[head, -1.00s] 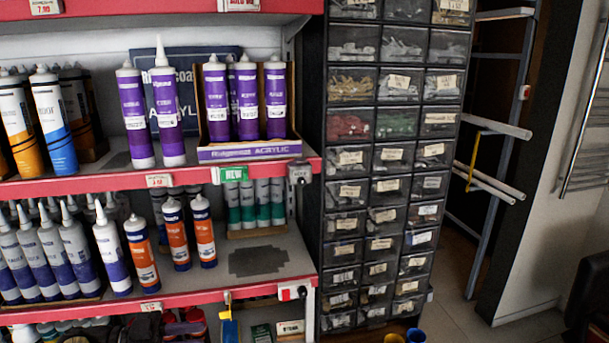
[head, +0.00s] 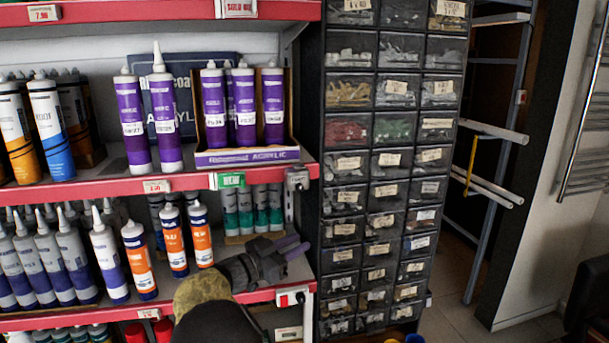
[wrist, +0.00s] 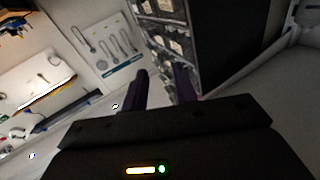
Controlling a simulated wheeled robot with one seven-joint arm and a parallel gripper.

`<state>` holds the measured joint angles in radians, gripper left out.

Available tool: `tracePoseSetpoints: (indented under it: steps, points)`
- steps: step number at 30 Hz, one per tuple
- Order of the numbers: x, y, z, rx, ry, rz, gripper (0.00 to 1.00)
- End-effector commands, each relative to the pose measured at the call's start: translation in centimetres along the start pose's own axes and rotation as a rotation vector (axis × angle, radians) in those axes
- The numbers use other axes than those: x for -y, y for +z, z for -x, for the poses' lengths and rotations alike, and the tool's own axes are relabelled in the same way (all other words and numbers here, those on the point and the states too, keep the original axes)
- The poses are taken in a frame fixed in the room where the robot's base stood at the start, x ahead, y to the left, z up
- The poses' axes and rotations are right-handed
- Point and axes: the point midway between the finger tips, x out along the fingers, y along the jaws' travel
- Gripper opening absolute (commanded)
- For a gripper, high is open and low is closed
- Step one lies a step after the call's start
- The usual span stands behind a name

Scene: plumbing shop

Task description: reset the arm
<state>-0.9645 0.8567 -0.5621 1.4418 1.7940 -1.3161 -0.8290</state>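My gripper (head: 293,247) has come up into the head view from the bottom, in front of the lower shelf at its right end. Its two purple-tipped fingers point right, toward the drawer cabinet. In the wrist view my gripper (wrist: 162,85) shows two dark fingers apart, with a gap between them and nothing held. Part of my arm hides the bare right part of the lower shelf. I cannot tell whether the fingers touch anything; they look clear.
The upper shelf (head: 110,192) holds purple, blue and orange cartridges (head: 135,120) and a boxed acrylic set (head: 247,156). The lower shelf (head: 240,296) holds more cartridges. A black drawer cabinet (head: 385,190) stands at right. Open floor (head: 450,280) lies beyond it.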

Motion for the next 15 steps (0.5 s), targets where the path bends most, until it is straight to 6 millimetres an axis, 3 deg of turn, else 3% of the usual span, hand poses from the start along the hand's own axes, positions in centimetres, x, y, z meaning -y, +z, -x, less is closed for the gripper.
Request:
tracePoseSetpoints:
  steps: [1, 6, 10, 15]
  points:
    - [-0.3, -0.1, -2.4, 0.028, -0.047, 0.003, 0.28]
    - [-0.8, 1.1, -7.8, 0.155, -0.255, 0.023, 0.28]
    - [-2.4, 2.7, -10.0, 0.293, -0.402, 0.050, 0.28]
    - [-6.0, 5.2, -9.9, 0.514, -0.574, 0.106, 0.28]
